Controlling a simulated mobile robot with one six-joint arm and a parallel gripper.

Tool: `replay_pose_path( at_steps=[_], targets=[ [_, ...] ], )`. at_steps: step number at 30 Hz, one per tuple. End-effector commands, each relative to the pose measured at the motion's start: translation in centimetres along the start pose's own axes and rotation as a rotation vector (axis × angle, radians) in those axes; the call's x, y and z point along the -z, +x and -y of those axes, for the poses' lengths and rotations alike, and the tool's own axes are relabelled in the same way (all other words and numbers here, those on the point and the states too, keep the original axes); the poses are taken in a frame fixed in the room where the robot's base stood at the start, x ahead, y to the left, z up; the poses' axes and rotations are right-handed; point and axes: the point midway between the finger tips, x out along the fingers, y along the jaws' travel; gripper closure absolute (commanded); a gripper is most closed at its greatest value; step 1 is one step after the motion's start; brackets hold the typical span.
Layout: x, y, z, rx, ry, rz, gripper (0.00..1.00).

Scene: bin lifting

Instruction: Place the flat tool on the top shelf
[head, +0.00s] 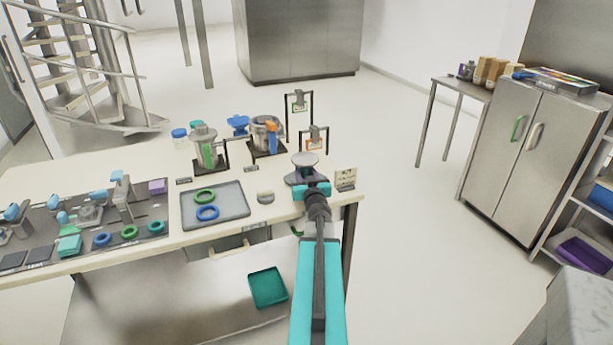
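My arm reaches from the bottom of the head view over the right end of the table. No object is clearly recognisable as the flat tool. An open shelf unit (557,249) stands at the right edge, with a blue bin (602,196) above a purple bin (585,254). Its upper part is cut off by the frame.
The cream table (120,160) holds a grey tray (236,222) with green and blue rings, a dark tool mat (45,225) and several fixtures. A steel cabinet (520,150) is right; open floor (430,240) lies between.

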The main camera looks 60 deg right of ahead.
Motion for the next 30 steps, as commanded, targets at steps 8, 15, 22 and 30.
replay_pose_path(
  at_steps=[8,15,22,30],
  targets=[
    [-0.01,0.03,-0.33,-0.002,0.001,-0.004,1.00],
    [-0.12,0.02,-0.56,-0.004,0.001,-0.004,1.00],
    [-0.48,0.00,-0.68,-0.007,0.000,0.000,0.49],
    [-0.46,-0.01,-0.74,-0.008,0.000,0.000,0.49]
  ],
)
